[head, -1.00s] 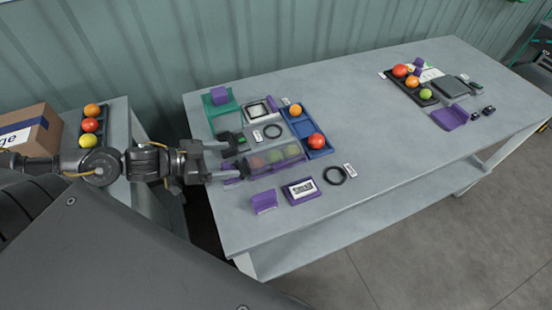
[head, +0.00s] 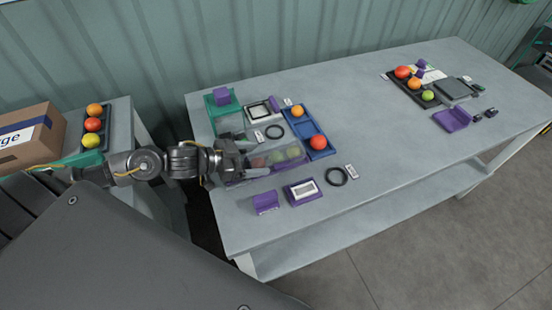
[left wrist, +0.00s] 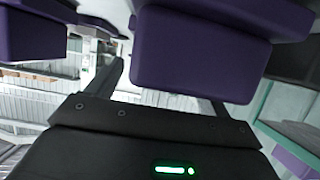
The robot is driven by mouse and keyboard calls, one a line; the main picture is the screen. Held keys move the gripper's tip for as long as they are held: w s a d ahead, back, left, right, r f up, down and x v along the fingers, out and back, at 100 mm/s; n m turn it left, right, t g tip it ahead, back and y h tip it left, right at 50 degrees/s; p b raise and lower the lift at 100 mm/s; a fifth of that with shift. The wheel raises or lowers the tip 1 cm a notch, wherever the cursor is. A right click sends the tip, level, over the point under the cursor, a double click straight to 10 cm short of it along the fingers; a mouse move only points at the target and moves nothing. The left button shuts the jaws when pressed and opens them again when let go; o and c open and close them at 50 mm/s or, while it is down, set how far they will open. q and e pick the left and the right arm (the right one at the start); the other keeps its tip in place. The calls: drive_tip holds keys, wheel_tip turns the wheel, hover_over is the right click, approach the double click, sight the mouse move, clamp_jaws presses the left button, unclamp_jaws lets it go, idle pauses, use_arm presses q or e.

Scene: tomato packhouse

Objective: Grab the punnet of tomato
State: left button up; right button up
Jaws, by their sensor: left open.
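The clear punnet with red and green tomatoes (head: 276,157) lies on the grey table's left part, near its front edge. My left gripper (head: 232,160) is at the punnet's left end, open. Its fingertips are hard to make out in the head view, and I cannot tell whether they touch the punnet. In the left wrist view, purple blocks (left wrist: 195,55) fill the space close in front of the gripper; the punnet cannot be made out there. My right gripper is not in view.
Behind the punnet are a blue tray (head: 319,150) with tomatoes and a green holder (head: 222,109). The table's middle (head: 370,125) is clear.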

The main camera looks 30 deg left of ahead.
use_arm(q)
drive_tip(key=shift+x, duration=1)
drive_tip(key=c, duration=1)
drive_tip(key=shift+r, duration=0.1)
drive_tip(key=shift+c, duration=0.2)
